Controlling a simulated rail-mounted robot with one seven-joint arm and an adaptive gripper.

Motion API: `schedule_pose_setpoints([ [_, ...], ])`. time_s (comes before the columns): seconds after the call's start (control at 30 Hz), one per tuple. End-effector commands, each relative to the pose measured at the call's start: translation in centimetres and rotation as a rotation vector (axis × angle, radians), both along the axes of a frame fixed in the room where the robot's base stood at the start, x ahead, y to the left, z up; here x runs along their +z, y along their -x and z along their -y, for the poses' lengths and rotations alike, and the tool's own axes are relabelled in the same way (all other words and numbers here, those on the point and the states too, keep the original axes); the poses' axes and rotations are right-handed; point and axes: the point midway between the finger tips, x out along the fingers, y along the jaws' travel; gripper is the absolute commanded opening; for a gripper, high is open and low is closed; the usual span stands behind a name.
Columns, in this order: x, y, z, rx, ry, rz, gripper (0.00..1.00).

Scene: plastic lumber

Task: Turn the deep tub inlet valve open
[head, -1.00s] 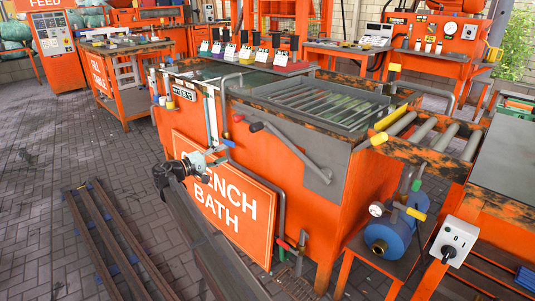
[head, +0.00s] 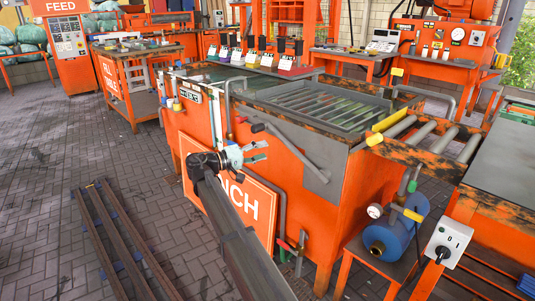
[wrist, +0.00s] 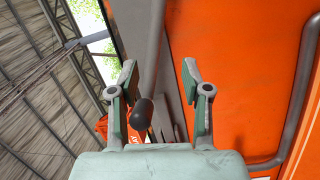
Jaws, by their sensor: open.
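The orange quench bath tub (head: 330,225) stands in the middle of the head view. A grey pipe (head: 228,105) bends over its near rim. A grey lever with a dark rounded grip (head: 258,128) is on its near side. Red (head: 285,246) and green valve handles sit on pipes low at the tub's corner. I cannot tell which fitting is the deep tub inlet valve. My gripper (head: 262,151) is open and empty in front of the tub, just below the lever grip. In the wrist view, the dark grip (wrist: 141,113) shows between the spread fingers, nearer the left one; contact is unclear.
A pipe (wrist: 290,130) runs along the orange wall at the right of the wrist view. Long dark bars (head: 115,240) lie on the paving at left. A blue tank (head: 395,235) stands right of the tub. Open paving lies at left.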

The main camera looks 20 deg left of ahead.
Motion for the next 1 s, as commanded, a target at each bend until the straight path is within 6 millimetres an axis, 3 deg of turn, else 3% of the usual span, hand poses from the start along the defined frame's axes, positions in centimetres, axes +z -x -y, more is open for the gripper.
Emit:
schedule_pose_setpoints([
  [0.2,0.5,0.3,1.4,-0.018,-0.010,0.010,0.48],
  [0.57,0.7,0.3,1.6,-0.022,-0.012,0.012,0.48],
  [0.6,0.7,0.3,1.6,-0.022,-0.012,0.012,0.41],
  [0.7,0.5,0.0,1.7,-0.012,-0.005,0.001,0.05],
  [0.73,0.4,-0.3,1.7,-0.001,0.002,-0.008,0.00],
  [0.87,-1.1,-2.8,1.6,0.093,0.065,-0.094,0.00],
  [1.0,-4.3,-7.2,0.9,0.293,0.204,-0.247,0.00],
])
